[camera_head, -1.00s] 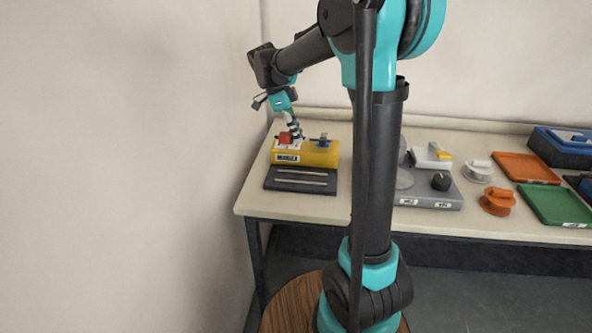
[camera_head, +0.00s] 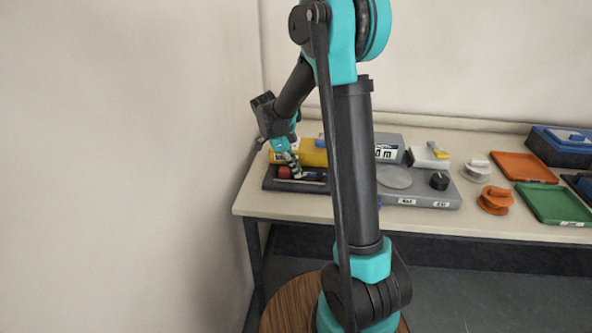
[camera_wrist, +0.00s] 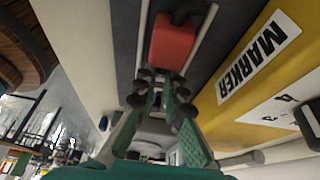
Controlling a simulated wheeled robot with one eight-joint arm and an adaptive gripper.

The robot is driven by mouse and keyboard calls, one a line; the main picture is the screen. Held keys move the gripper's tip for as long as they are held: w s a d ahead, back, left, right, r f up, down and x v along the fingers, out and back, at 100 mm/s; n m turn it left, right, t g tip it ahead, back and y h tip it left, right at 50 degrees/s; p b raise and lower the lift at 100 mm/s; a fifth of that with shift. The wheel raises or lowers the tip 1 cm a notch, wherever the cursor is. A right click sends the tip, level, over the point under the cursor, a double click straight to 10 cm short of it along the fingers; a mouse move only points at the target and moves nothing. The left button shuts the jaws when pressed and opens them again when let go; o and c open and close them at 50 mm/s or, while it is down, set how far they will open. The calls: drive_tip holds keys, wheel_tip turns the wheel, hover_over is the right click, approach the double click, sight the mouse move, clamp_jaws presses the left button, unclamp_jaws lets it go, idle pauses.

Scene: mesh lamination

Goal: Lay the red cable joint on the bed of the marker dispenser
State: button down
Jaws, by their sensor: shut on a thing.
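The red cable joint (camera_head: 284,172) is over the dark bed in front of the yellow marker dispenser (camera_head: 312,155). My gripper (camera_head: 297,174) reaches down and is shut on the joint. In the wrist view the red block of the joint (camera_wrist: 172,42) shows just beyond my fingertips (camera_wrist: 160,82), above the dark bed (camera_wrist: 222,25) with its pale rails. The bed also shows in the head view (camera_head: 316,187). The yellow body with the MARKER label (camera_wrist: 258,60) lies to the right there. I cannot tell whether the joint touches the bed.
To the right stand a grey station with a round plate (camera_head: 394,177) and black knob (camera_head: 439,181), an orange spool (camera_head: 495,200), and orange (camera_head: 525,167) and green trays (camera_head: 553,204). A wall is close at left.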

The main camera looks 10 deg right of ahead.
drive_tip(key=c, duration=1.9)
unclamp_jaws()
drive_tip(key=v, duration=1.2)
